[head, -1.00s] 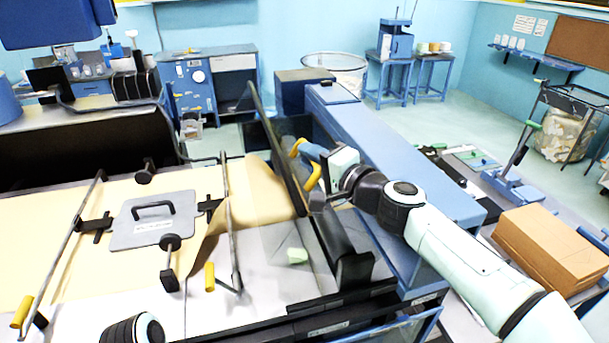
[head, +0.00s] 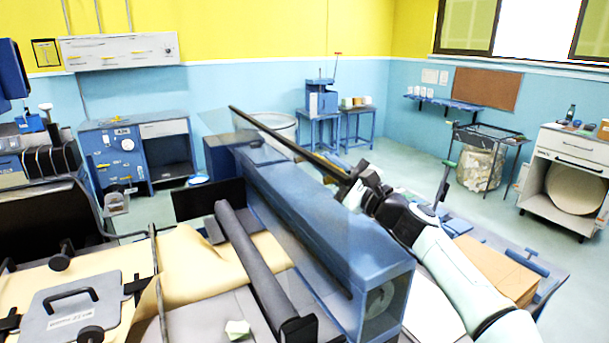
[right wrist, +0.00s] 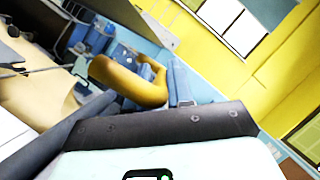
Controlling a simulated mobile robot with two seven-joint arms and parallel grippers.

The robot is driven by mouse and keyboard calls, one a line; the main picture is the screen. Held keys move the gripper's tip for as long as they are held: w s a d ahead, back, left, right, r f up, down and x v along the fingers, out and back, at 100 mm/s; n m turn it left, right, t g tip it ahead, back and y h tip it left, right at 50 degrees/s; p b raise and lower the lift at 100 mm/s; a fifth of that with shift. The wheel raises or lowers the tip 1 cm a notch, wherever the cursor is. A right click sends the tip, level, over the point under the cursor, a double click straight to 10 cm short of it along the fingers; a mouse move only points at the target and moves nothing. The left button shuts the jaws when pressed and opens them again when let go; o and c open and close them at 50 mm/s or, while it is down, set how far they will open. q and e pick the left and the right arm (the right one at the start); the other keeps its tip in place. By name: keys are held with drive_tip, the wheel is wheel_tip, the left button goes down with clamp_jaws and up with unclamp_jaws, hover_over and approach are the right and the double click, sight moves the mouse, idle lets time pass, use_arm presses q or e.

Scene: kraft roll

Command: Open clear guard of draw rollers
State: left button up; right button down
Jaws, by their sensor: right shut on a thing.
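The clear guard (head: 300,215) is a see-through panel with a dark bar (head: 285,142) along its upper edge. It stands raised and tilted beside the blue housing, right of the dark draw roller (head: 250,262), whose top shows uncovered. My right gripper (head: 350,186) is at the near end of the dark bar, shut on the guard; its contact is partly hidden in the head view. In the right wrist view, yellow curved parts (right wrist: 130,82) show beyond a dark plate, and the exact grip is hard to make out. My left gripper is out of view.
The long blue housing (head: 325,235) runs just right of the guard, under my right arm. Brown kraft web (head: 190,265) and a grey plate with a black handle (head: 75,308) lie to the left. Cardboard (head: 500,265) sits right of my arm. Open floor lies behind.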

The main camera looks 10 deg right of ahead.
drive_tip(key=shift+w+d+f+m+t+h, duration=0.15)
drive_tip(key=shift+w+d+m, duration=0.1)
drive_tip(key=shift+d+m, duration=0.4)
drive_tip(key=shift+w+d+f+m+t+h, duration=0.1)
drive_tip(key=shift+w+d+f+m+t, duration=0.2)
drive_tip(key=shift+d, duration=0.6)
drive_tip(key=shift+w+d+f+m+t+h, duration=0.1)
drive_tip(key=shift+w+d+m, duration=0.1)
drive_tip(key=shift+d+m, duration=0.45)
drive_tip(key=shift+d, duration=0.1)
drive_tip(key=c, duration=1.1)
unclamp_jaws()
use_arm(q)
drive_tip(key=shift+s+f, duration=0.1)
use_arm(e)
drive_tip(key=shift+s, duration=0.1)
use_arm(q)
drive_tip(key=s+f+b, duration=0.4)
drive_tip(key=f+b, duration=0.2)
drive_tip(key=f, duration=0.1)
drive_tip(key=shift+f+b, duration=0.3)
drive_tip(key=shift+b, duration=0.05)
use_arm(e)
drive_tip(key=v, duration=1.3)
